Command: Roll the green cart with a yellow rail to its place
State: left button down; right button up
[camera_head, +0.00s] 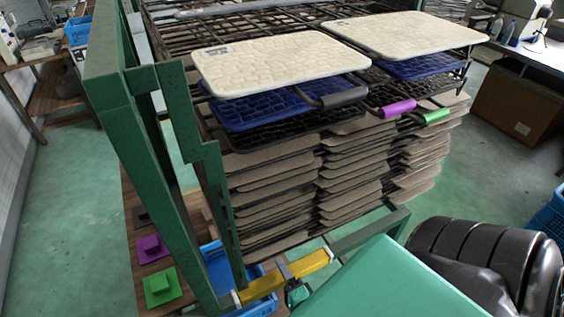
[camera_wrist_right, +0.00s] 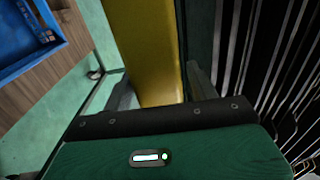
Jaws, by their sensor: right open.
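The green cart (camera_head: 115,110) stands close in front of me, its frame tall at the left and low at the right. Its yellow rail (camera_head: 305,264) runs along the near lower edge. My right gripper (camera_head: 293,281) is at the rail, near its middle. In the right wrist view the yellow rail (camera_wrist_right: 150,45) runs between the two open fingers of my right gripper (camera_wrist_right: 162,85); I cannot tell whether they touch it. My left gripper does not show.
The cart carries stacked brown panels (camera_head: 270,185), black racks and cream panels (camera_head: 280,62). A purple block (camera_head: 150,248) and a green block (camera_head: 160,287) sit on a wooden surface at the lower left, beside a blue crate (camera_head: 215,262). Green floor (camera_head: 60,210) is open at left.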

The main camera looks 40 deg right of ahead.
jog(key=b+v, duration=0.3)
jog(key=v, duration=1.1)
jog(key=shift+w+a, duration=0.1)
